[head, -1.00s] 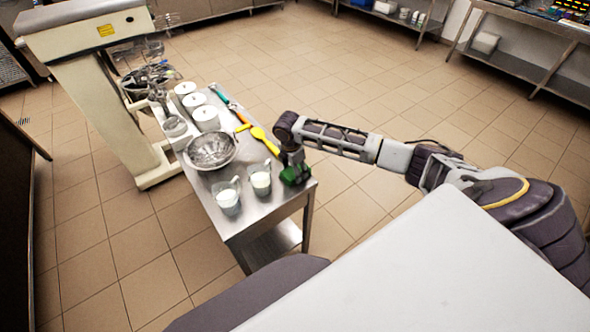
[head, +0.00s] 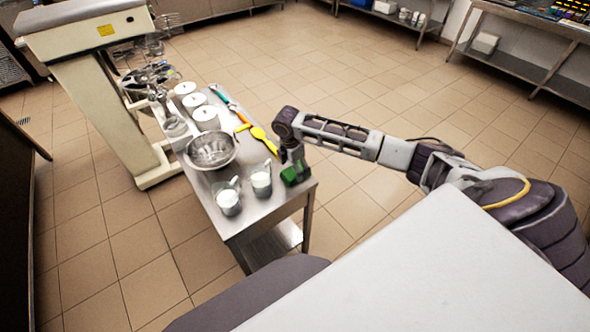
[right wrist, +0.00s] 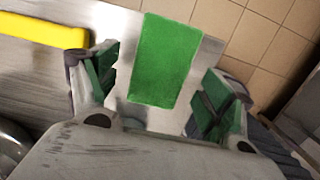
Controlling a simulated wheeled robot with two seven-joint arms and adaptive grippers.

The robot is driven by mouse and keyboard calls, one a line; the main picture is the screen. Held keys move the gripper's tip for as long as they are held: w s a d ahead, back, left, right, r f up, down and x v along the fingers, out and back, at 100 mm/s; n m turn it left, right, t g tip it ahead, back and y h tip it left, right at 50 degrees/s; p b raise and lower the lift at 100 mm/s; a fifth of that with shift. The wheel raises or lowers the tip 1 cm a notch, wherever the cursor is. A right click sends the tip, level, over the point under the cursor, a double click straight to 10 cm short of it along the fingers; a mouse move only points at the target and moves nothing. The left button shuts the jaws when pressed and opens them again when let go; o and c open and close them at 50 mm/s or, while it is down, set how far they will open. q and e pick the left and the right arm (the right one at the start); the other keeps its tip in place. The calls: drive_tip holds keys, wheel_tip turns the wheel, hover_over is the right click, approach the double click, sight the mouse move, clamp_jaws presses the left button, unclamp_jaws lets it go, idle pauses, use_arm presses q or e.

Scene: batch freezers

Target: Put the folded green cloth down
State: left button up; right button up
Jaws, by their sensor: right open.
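The folded green cloth (right wrist: 163,60) lies flat on the steel table near its right front corner. In the head view the cloth (head: 290,177) shows only partly, under my right gripper (head: 295,172). In the right wrist view my right gripper (right wrist: 160,95) is open, with one green-padded finger on each side of the cloth and a gap to both. The fingers are apart from the cloth. My left gripper is not in view.
The steel table (head: 262,208) also holds two cups of white liquid (head: 228,200), a steel bowl (head: 211,150), several white tubs (head: 206,118) and a yellow spatula (head: 264,138). The spatula's yellow part (right wrist: 45,30) lies left of the cloth in the wrist view. A mixer-like machine (head: 95,90) stands beyond.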

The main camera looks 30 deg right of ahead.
sight(292, 173)
wheel_tip(292, 173, up, 10)
drive_tip(key=a, duration=0.1)
idle(0.4)
drive_tip(key=shift+s+a, duration=0.1)
idle(0.7)
